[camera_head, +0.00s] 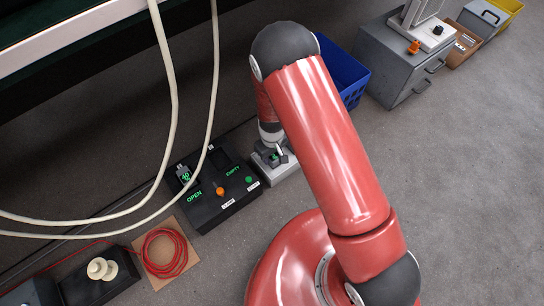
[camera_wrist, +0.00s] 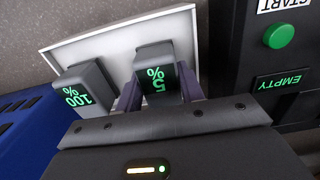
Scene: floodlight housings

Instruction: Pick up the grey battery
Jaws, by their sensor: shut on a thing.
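My gripper (camera_wrist: 160,98) is shut on a grey battery (camera_wrist: 155,62) whose green display reads 5 %, with one finger on each side of it. The battery is in or just over a shallow white-rimmed tray (camera_wrist: 118,32); I cannot tell whether it touches the bottom. A second grey battery (camera_wrist: 84,88), marked 100 %, stands beside it to the left, clear of the fingers. In the head view the tray (camera_head: 284,172) lies on the floor under my wrist, and my arm partly hides the batteries.
A black charger (camera_head: 228,208) stands left of the tray, with OPEN and EMPTY displays, an orange knob, a green button and a battery-like block (camera_head: 184,174). A blue crate (camera_head: 345,70) stands behind. Pale cables (camera_head: 170,80) hang at left. Open floor lies right.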

